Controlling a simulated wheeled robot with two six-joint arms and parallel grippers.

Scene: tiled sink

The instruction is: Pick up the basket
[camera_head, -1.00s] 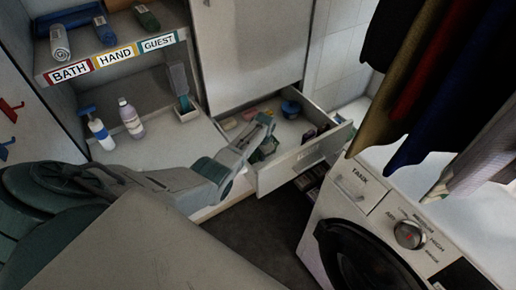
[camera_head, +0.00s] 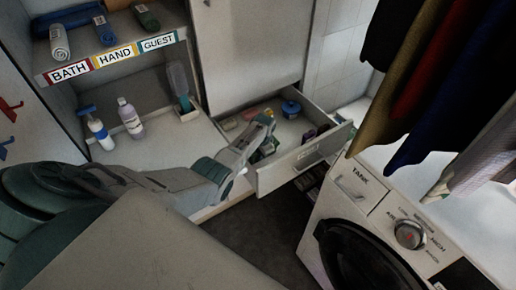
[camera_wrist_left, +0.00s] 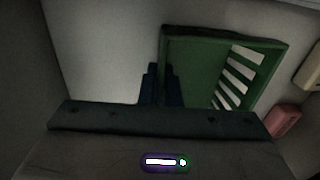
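A green basket (camera_wrist_left: 205,60) with slots in one side fills the upper middle of the left wrist view. In the head view a small dark green part of it (camera_head: 268,148) shows inside the open drawer (camera_head: 305,150), mostly hidden by my left arm. My left gripper (camera_wrist_left: 162,85) has its two dark fingers close together, one on each side of the basket's left wall, with the wall between them. The lower finger parts and the contact are dark and partly hidden by the gripper body. My right gripper is not in view.
The drawer also holds a blue round container (camera_head: 291,108) and small packets. A pink block (camera_wrist_left: 285,120) lies right of the basket. A washing machine (camera_head: 375,230) stands at the right under hanging clothes. Bottles (camera_head: 131,118) stand on the left shelf.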

